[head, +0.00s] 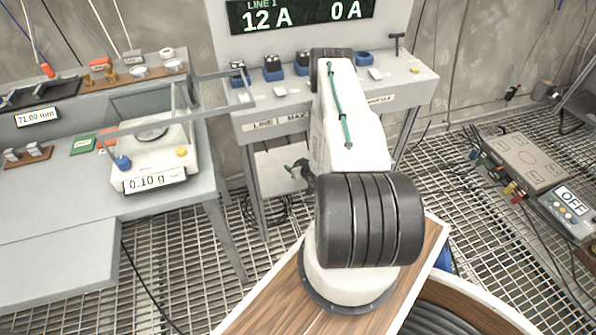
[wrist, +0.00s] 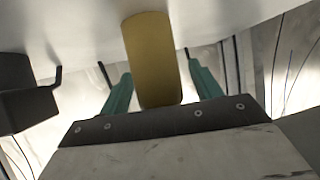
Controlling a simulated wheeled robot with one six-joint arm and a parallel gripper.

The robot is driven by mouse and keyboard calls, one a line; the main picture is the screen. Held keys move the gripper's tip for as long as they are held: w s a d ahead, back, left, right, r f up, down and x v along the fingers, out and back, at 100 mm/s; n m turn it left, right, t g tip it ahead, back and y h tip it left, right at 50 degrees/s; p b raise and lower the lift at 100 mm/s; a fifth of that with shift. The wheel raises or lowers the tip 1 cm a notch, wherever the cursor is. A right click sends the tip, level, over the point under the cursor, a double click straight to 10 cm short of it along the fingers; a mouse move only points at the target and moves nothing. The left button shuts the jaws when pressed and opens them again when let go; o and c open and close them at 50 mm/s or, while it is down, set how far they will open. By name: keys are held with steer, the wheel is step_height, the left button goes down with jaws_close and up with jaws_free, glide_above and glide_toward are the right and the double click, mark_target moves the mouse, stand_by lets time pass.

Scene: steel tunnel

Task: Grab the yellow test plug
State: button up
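The yellow test plug (wrist: 151,60) shows in the wrist view as a dull yellow, round-ended bar. It stands between the two green fingers of my gripper (wrist: 160,95), with a narrow gap visible on each side. The fingers are apart and do not appear to press on it. How deep it sits between them is hard to tell. In the head view my arm reaches over the grey bench under the display, and its wrist hides my gripper and the plug.
The grey bench (head: 262,119) carries several blue-and-black blocks, including one (head: 272,68) left of my wrist. A dark block (wrist: 27,92) is close at left in the wrist view. A scale (head: 153,165) stands on the left table. A control box (head: 527,160) lies at right.

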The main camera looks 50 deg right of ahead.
steer(key=c, duration=1)
steer(key=shift+r, duration=0.1)
